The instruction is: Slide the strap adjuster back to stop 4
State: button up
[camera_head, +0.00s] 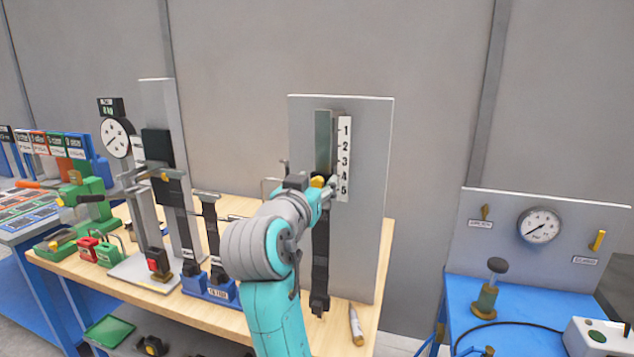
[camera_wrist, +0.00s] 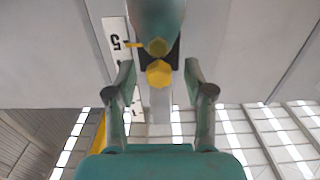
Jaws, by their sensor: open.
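The numbered scale (camera_head: 344,150), marked 1 to 5 from top to bottom, stands on a grey upright panel; its 5 end shows upside down in the wrist view (camera_wrist: 119,50). The strap adjuster shows as a yellow knob (camera_wrist: 159,73) in the wrist view, with a small yellow pointer beside the 5. In the head view its yellow part (camera_head: 317,181) is partly hidden by my arm. A dark strap (camera_head: 320,262) hangs below. My gripper (camera_wrist: 159,80) is open, with one finger on each side of the knob and visible gaps between.
A blue station with a gauge (camera_head: 539,226) stands at the right, beyond a gap.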

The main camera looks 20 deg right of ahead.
aim_at(322, 160)
jog(key=shift+w+d, duration=0.25)
jog(key=shift+w, duration=0.05)
jog(key=shift+c, duration=0.3)
grip_shut()
jog(key=shift+r, duration=1.65)
jog(key=shift+o, duration=0.3)
grip_release()
jog(key=shift+s+a, duration=0.1)
jog(key=v, duration=1.1)
jog(key=shift+s+a, duration=0.15)
jog(key=shift+s, duration=0.2)
